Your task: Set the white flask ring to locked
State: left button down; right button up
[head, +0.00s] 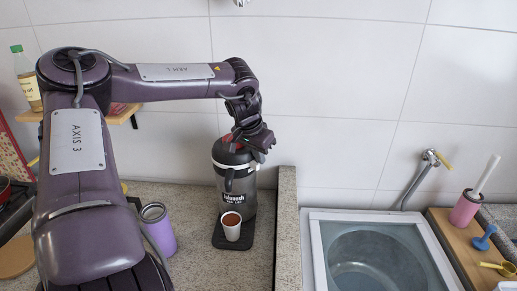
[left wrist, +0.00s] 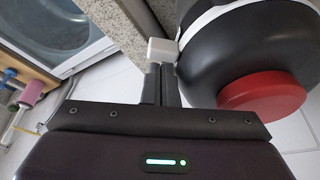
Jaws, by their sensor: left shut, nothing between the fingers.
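The flask (head: 235,185) is a tall grey canister with a black top. My left gripper (head: 262,152) is at the flask's upper right side. In the left wrist view its shut, empty fingers (left wrist: 161,72) point at the tab; whether they touch it I cannot tell. The ring's setting cannot be read.
A purple tumbler (head: 159,230) stands to the left. The tiled wall is close behind.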

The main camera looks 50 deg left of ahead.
pick_arm(q)
notch_tip(320, 180, up, 7)
jog(key=b, duration=0.2)
send_over(254, 163)
jog(key=shift+w, duration=0.15)
jog(key=shift+r, duration=0.2)
